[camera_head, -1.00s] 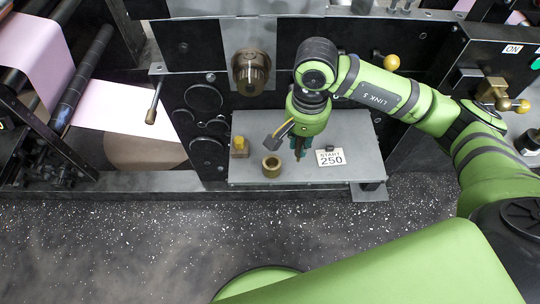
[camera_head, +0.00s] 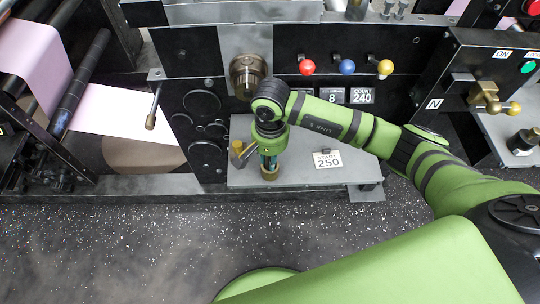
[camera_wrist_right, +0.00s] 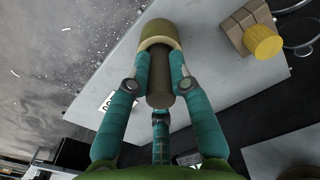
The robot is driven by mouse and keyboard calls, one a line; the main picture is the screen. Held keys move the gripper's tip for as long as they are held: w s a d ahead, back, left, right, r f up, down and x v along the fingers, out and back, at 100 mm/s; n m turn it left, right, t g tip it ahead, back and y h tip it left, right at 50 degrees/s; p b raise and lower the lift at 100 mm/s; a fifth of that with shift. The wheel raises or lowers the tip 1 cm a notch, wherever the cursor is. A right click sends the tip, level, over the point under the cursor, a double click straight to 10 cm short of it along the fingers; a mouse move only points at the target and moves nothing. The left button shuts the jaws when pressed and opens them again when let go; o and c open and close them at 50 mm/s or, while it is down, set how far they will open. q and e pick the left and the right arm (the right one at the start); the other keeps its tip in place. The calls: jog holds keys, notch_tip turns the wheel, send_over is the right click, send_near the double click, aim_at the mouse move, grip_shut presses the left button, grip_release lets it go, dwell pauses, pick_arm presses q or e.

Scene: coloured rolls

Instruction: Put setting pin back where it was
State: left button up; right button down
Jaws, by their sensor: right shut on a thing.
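My right gripper (camera_head: 268,160) is shut on the setting pin, a dark grey rod (camera_wrist_right: 160,80) that shows between its teal fingers in the right wrist view. The fingers hide most of the pin in the head view. My left gripper is not in view.
A block with a yellow knob (camera_head: 238,147) stands close left of the gripper. A START 250 card (camera_head: 327,159) lies to the right. Red (camera_head: 307,67), blue (camera_head: 347,67) and yellow (camera_head: 385,67) knobs and a round metal hub (camera_head: 247,75) are behind.

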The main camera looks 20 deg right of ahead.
jog(key=shift+f, duration=0.1)
jog(key=c, duration=1.1)
grip_release()
jog(key=shift+r, duration=0.3)
notch_tip(320, 180, up, 12)
jog(key=shift+f+b, duration=0.15)
jog(key=shift+b, duration=0.5)
